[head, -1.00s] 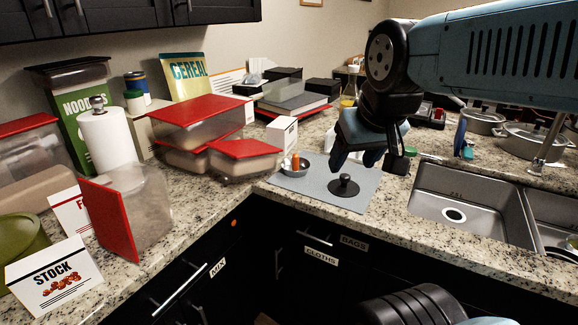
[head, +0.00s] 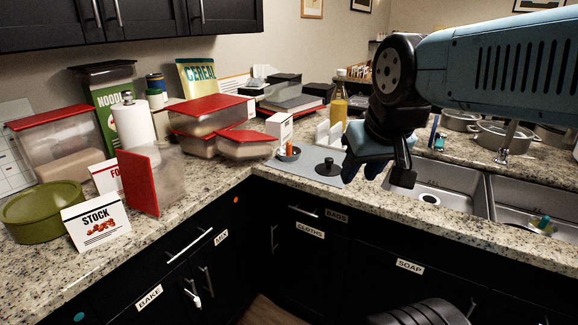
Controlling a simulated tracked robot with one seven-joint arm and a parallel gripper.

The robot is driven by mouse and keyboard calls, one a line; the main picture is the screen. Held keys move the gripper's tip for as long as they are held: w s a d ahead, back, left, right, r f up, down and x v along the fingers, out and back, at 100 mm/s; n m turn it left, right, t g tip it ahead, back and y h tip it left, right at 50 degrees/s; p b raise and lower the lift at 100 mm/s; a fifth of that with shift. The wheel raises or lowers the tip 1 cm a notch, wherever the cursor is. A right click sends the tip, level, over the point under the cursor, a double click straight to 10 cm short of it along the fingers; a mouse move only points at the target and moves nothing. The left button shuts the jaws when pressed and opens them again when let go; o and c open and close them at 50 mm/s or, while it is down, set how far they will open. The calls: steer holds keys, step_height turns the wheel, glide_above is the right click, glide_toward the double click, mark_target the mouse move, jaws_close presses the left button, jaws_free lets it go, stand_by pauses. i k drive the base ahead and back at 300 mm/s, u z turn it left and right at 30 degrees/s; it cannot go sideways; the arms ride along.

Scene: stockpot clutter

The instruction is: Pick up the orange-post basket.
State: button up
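The orange-post basket is a small grey round cup (head: 288,154) with an orange post standing up in it. It sits at the left end of a grey mat (head: 305,176) on the counter in the head view. A black round stopper with a knob (head: 328,167) lies on the same mat to its right. My gripper (head: 363,170) hangs at the right of the mat in the picture, apart from the basket.
Red-lidded containers (head: 245,143) and a white box (head: 279,127) crowd the counter left of and behind the basket. The sink (head: 432,196) lies to the right. An oil bottle (head: 339,103) stands behind. The counter's front edge runs just before the mat.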

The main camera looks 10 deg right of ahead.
mark_target(288, 153)
steer(key=k, duration=0.6)
steer(key=u, duration=0.5)
steer(key=i, duration=1.55)
steer(key=z, duration=0.75)
steer(key=k, duration=0.55)
steer(key=z, duration=0.15)
steer(key=i, duration=0.6)
steer(key=u, duration=0.1)
